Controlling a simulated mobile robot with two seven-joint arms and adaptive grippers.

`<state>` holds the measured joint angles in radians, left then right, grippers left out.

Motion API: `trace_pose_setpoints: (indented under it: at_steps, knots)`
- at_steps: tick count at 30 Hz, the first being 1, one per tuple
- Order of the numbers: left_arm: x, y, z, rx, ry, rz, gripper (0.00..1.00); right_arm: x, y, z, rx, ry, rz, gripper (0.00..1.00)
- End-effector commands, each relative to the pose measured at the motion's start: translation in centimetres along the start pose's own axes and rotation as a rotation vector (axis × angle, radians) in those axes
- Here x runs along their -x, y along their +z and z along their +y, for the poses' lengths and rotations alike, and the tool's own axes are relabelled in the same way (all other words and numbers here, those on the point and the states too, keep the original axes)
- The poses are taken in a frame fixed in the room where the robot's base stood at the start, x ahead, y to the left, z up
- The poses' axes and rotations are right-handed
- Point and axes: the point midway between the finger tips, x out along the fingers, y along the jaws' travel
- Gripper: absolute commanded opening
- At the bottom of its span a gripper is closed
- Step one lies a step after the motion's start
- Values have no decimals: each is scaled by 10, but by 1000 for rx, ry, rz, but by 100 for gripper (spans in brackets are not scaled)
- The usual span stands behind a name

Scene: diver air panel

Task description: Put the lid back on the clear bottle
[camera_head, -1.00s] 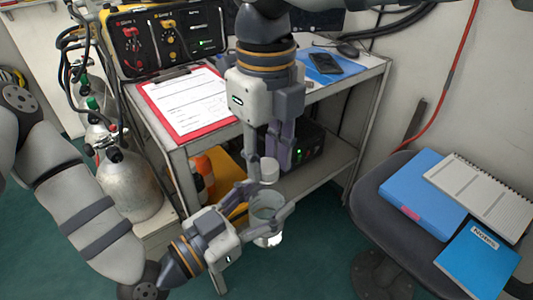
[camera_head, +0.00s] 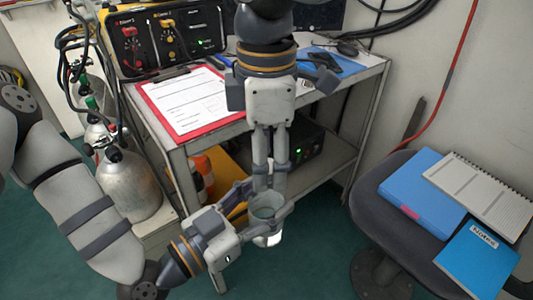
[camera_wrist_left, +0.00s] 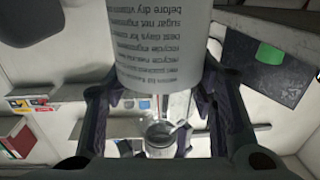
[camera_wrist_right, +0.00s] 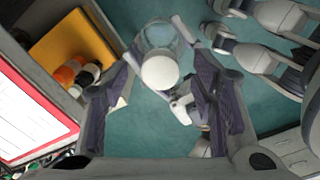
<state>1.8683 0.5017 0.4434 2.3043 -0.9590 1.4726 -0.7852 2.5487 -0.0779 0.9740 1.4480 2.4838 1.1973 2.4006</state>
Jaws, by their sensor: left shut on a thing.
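The clear bottle (camera_head: 266,213) is upright, low in front of the cart, and my left gripper (camera_head: 264,200) is shut on it. Its printed white label (camera_wrist_left: 163,45) fills the top of the left wrist view, upside down. My right gripper (camera_head: 270,183) points down over the bottle's top. The white lid (camera_wrist_right: 160,72) lies between my right fingers, with visible gaps on both sides, in front of the clear bottle (camera_wrist_right: 158,38) in the right wrist view. The right fingers look open. The head view hides the lid behind them. I cannot tell whether it is seated.
The metal cart (camera_head: 180,152) stands behind the grippers, with a red clipboard (camera_head: 190,104) and an air panel (camera_head: 168,40) on top. A gas cylinder (camera_head: 130,185) is at left. A chair (camera_head: 385,225) with folders is at right. Floor shows between chair and bottle.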

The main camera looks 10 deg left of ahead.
Motion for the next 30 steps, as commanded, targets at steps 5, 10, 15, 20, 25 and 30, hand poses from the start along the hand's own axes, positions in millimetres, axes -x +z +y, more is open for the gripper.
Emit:
trace_pose_setpoints:
  at_steps: [5,10,15,20,25,30]
  knots:
    - [0,-1,0,0,0,2,0,1,0,0,1,0,0,52]
    - [0,-1,0,0,0,2,0,20,0,1,0,2,2,52]
    - [0,-1,0,0,0,3,0,62,0,1,-1,4,2,52]
    - [0,-1,0,0,0,2,0,96,0,0,0,3,1,52]
    - [0,-1,0,0,0,2,0,116,-1,0,1,1,1,52]
    - [0,-1,0,0,0,2,0,120,0,0,2,-1,0,52]
